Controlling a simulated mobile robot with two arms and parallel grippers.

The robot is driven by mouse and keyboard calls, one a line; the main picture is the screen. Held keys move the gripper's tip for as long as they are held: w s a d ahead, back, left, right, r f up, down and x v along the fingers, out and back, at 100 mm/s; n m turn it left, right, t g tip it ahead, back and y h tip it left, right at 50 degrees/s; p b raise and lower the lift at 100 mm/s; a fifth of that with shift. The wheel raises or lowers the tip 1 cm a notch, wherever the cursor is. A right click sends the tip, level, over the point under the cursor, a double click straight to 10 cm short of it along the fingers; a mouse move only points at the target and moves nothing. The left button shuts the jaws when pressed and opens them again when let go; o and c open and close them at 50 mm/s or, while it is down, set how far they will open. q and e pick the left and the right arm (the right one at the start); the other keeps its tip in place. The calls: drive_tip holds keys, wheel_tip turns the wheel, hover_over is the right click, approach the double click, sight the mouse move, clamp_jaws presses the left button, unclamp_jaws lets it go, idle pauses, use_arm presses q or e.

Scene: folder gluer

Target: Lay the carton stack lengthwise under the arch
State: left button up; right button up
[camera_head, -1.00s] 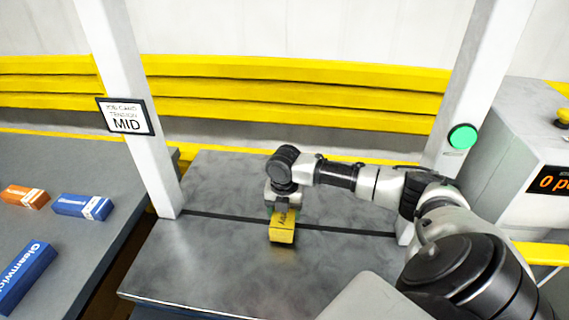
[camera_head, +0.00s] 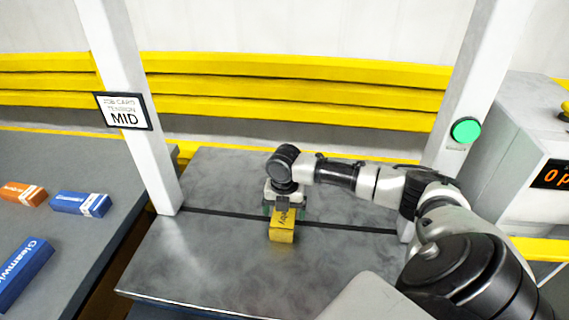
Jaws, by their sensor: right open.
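The carton stack (camera_head: 283,228), yellow with dark lettering, lies on the grey metal table, its long side pointing away from me across the dark line between the posts. The arch shows as a white left post (camera_head: 136,130) and a white right post (camera_head: 458,120); its top is out of view. My right gripper (camera_head: 284,208) is open over the far part of the stack, pointing down. Its fingers are partly hidden, and I cannot tell whether they touch the stack. My left gripper is not in view.
A side table at left holds an orange carton (camera_head: 22,194) and two blue cartons (camera_head: 80,203). A job card reading MID (camera_head: 124,111) hangs on the left post. A green button (camera_head: 466,130) sits on the right post. The metal table (camera_head: 200,260) is clear around the stack.

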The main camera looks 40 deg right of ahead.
wheel_tip(320, 180, up, 12)
drive_tip(key=shift+b, duration=0.3)
idle(0.3)
